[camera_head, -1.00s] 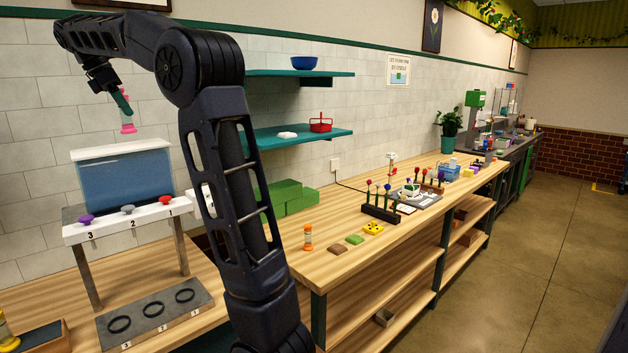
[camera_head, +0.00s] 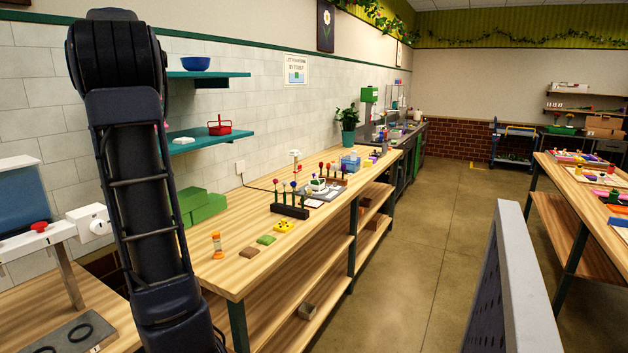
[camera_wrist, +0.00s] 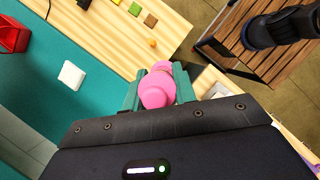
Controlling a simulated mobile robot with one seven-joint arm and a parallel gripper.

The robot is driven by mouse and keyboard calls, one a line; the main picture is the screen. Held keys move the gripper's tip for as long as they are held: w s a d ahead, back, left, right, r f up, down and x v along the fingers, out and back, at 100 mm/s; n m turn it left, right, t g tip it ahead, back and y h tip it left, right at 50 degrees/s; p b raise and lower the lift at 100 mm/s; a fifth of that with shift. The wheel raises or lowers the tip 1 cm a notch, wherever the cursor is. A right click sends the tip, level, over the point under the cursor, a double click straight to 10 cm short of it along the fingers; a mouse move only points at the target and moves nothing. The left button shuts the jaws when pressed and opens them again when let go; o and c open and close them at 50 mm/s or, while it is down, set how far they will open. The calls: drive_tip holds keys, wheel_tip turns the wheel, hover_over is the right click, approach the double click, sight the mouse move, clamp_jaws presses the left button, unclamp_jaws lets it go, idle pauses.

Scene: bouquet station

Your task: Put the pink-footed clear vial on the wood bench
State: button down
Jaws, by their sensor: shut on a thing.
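My gripper (camera_wrist: 158,91) is shut on the pink-footed vial (camera_wrist: 157,90) in the wrist view. The vial's round pink end faces the camera between the teal fingers, and most of its clear body is hidden. In the head view my arm hides the gripper and nearly all of the vial. The long wood bench (camera_head: 245,276) runs along the tiled wall to the right of my arm. Its top also shows in the wrist view (camera_wrist: 105,38), below and beyond the gripper. The held vial is in the air, apart from the bench.
An orange-ended vial (camera_head: 216,246), a brown block (camera_head: 249,252), a green block (camera_head: 266,240) and a yellow block (camera_head: 283,226) sit near the bench's front. Green boxes (camera_head: 203,206) stand by the wall. Teal shelves (camera_head: 205,142) overhang the bench, the lower with a red basket (camera_head: 220,126).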

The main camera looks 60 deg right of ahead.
drive_tip(key=s+d+m+y, duration=0.1)
drive_tip(key=s+d+m, duration=0.3)
drive_tip(key=s+d, duration=0.95)
drive_tip(key=shift+g, duration=0.4)
drive_tip(key=f, duration=1.7)
drive_tip(key=s+a+f, duration=0.1)
drive_tip(key=f, duration=3.4)
drive_tip(key=shift+s+a+f, duration=0.15)
drive_tip(key=shift+a, duration=0.1)
drive_tip(key=c, duration=1.5)
unclamp_jaws()
drive_tip(key=shift+f, duration=0.15)
drive_tip(key=o, duration=0.4)
